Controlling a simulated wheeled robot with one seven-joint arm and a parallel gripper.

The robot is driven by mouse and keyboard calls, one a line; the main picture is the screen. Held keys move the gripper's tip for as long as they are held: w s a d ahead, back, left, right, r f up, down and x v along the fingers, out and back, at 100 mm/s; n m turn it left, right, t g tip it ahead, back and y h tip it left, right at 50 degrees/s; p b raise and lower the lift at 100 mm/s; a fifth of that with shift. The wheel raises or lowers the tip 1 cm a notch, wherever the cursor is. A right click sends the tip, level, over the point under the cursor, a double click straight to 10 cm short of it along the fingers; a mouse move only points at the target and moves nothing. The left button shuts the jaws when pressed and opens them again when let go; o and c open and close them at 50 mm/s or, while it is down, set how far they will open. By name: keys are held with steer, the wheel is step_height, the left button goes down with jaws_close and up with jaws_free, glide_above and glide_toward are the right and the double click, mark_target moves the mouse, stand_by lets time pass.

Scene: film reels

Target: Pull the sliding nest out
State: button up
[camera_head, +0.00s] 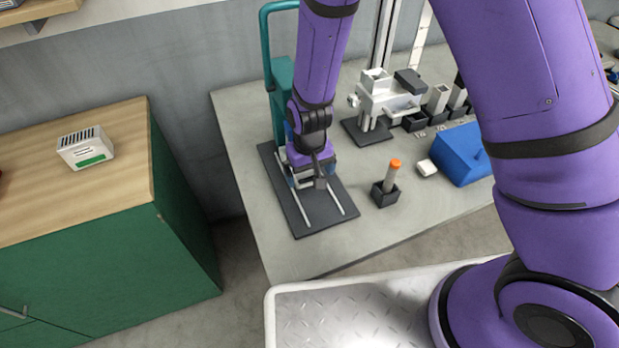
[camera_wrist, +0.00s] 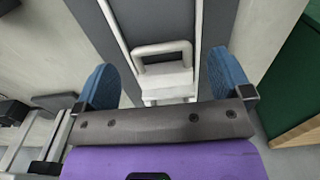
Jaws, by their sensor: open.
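The sliding nest (camera_wrist: 166,80) is a light grey block with a loop handle (camera_wrist: 161,48), seen in the wrist view. It sits between two pale rails (camera_wrist: 198,30) over a dark base plate (camera_wrist: 217,30). In the head view the rails run forward along the dark base plate (camera_head: 318,220) of a teal press (camera_head: 282,85), and my arm hides most of the nest. My gripper (camera_wrist: 164,62) is open. Its blue fingers stand wide on either side of the handle, and neither appears to touch it.
An orange-topped handle stands in a dark holder (camera_head: 384,195) right of the base plate. Further right are a blue box (camera_head: 460,153) and a white fixture (camera_head: 385,97). A green cabinet (camera_head: 110,250) stands left across a gap. The table front (camera_head: 300,258) is clear.

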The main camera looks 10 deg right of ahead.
steer(key=shift+f, duration=1.35)
